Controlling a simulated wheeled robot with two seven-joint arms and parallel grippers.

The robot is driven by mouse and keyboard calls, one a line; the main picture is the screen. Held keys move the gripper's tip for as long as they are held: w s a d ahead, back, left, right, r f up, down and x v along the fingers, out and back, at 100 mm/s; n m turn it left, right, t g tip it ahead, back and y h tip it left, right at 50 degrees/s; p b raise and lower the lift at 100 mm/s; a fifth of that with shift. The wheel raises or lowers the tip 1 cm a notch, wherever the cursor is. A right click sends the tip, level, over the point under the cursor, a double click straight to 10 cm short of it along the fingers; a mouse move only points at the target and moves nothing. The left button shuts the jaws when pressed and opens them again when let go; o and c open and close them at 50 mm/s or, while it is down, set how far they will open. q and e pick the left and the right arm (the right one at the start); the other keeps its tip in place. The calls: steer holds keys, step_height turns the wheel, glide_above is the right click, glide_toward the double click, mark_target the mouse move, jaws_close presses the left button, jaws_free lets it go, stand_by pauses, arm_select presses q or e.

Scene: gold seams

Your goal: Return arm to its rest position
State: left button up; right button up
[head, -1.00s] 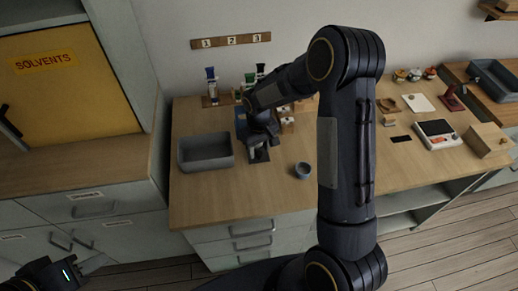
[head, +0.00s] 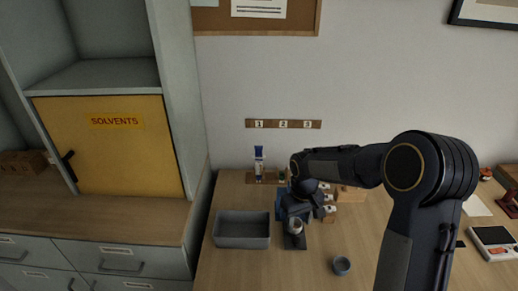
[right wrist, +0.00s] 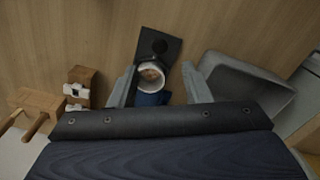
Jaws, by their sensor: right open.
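My right arm reaches across the wooden bench from the right in the head view. My right gripper (head: 297,216) is low over the bench, just right of the grey bin. It is open. In the right wrist view its two fingers (right wrist: 158,86) stand apart, with a small white-rimmed cup (right wrist: 150,74) with brownish contents in the gap between them. The cup (head: 296,227) also shows just below the gripper in the head view, at a dark plate (head: 294,242). I cannot tell whether the fingers touch it. My left gripper is out of view.
A grey bin (head: 242,243) sits close left of the gripper. Small wooden blocks (right wrist: 82,78) stand close on the other side. A blue-and-white bottle (head: 259,163) stands behind, under number labels (head: 283,124). A small grey cup (head: 341,266) stands in front. A yellow solvents cabinet (head: 115,145) is left.

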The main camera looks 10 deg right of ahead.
steer(key=s+r+m+t+y, duration=0.1)
steer(key=s+r, duration=0.5)
steer(key=r, duration=0.1)
steer(key=s+a+r+m+t+y, duration=0.1)
steer(key=s+r+t, duration=0.1)
steer(key=s, duration=0.7)
steer(key=s+a+r+m+t+y, duration=0.1)
steer(key=s+a+r+t, duration=0.1)
steer(key=s, duration=0.8)
steer(key=shift+s+a+r+t+y, duration=0.2)
steer(key=shift+r+t+y, duration=0.1)
steer(key=shift+r+y, duration=0.15)
